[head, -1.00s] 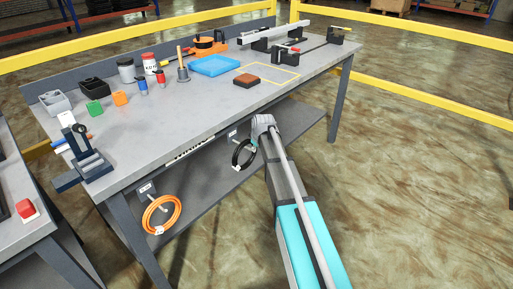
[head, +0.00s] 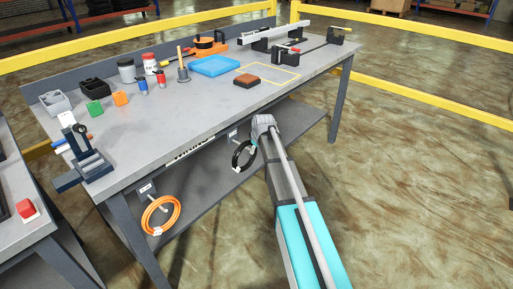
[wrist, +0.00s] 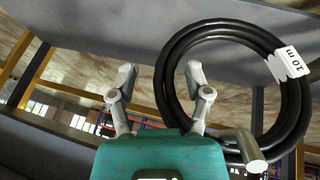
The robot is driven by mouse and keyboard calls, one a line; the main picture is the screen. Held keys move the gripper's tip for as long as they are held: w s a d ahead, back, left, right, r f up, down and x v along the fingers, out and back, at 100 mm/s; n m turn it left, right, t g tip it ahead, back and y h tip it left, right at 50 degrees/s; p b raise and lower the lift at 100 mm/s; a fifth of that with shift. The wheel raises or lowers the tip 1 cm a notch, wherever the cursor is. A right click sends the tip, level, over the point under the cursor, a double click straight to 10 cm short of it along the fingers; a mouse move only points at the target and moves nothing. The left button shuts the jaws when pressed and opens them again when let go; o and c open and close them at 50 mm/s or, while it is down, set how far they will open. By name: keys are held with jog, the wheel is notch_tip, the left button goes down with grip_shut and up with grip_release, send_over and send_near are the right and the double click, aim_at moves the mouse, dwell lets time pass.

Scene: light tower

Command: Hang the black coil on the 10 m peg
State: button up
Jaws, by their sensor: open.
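The black coil (head: 236,158) hangs below the front edge of the grey workbench in the head view, under a small label plate (head: 232,134). In the wrist view the black coil (wrist: 292,112) is large, with a white "10 m" tag (wrist: 289,64). A grey peg (wrist: 252,150) passes through the ring, and the coil rests on it. My gripper (wrist: 160,76) is open; in the wrist view its fingers lie on either side of the coil's left strand, with no grip visible. In the head view my arm hides most of the gripper.
An orange coil (head: 160,216) hangs at the left under another plate (head: 147,187). A lower shelf (head: 212,190) runs beneath the bench top (head: 190,105). Bench legs (head: 338,105) stand at the ends. The floor to the right is clear up to a yellow rail (head: 430,98).

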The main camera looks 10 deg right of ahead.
jog(key=shift+r, duration=0.1)
jog(key=s+d+r+p, duration=0.2)
jog(key=s+d+p, duration=0.1)
jog(key=s+d, duration=0.4)
jog(key=s, duration=0.3)
jog(key=shift+s+d+r, duration=0.25)
jog(key=shift+d+r, duration=0.05)
jog(key=shift+r, duration=0.05)
